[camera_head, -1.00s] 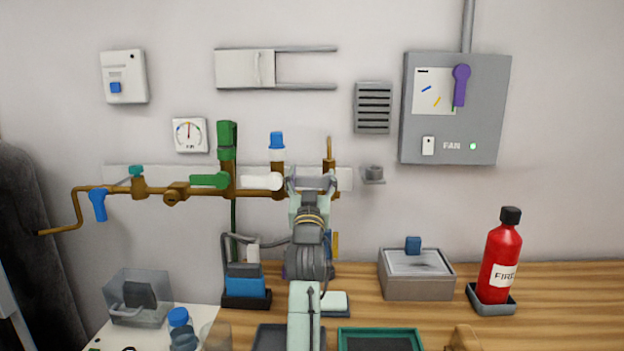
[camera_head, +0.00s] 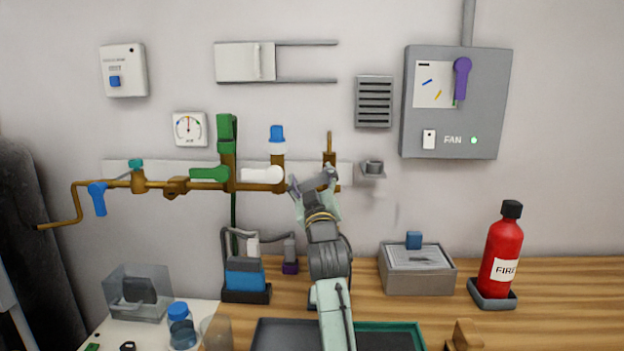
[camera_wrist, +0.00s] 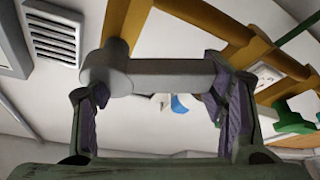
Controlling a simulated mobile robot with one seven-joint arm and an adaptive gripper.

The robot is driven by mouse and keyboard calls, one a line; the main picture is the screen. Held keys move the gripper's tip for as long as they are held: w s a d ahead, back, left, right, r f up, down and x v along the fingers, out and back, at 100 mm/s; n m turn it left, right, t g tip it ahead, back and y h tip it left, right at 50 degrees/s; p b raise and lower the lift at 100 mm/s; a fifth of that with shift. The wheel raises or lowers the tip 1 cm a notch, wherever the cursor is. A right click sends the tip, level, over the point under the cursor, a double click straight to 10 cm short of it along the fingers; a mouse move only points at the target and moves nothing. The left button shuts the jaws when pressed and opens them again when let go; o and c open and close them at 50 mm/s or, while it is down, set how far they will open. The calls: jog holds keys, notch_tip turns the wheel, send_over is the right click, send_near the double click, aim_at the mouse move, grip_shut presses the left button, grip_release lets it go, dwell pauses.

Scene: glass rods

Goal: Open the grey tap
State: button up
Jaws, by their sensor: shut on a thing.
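The grey tap shows in the wrist view as a thick grey handle (camera_wrist: 165,74) with a rounded hub at its left end, beside a brass pipe. My gripper (camera_wrist: 150,92) has its purple-padded fingers at the two ends of this handle and is shut on it. In the head view my gripper (camera_head: 315,189) is at the right end of the brass pipe (camera_head: 205,186). The grey handle there is tilted, its right end higher, and is partly hidden by my gripper.
A white-handled tap (camera_head: 262,175) and a green-handled tap (camera_head: 209,174) sit left on the same pipe. A small grey bracket (camera_head: 373,168) is close on the right. Below are a blue-and-black holder (camera_head: 246,280), a grey box (camera_head: 417,272) and a fire extinguisher (camera_head: 501,250).

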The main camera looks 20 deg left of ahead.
jog(key=shift+n, duration=0.3)
jog(key=o, duration=1.7)
jog(key=shift+f, duration=0.1)
jog(key=v, duration=1.2)
jog(key=shift+d, duration=0.1)
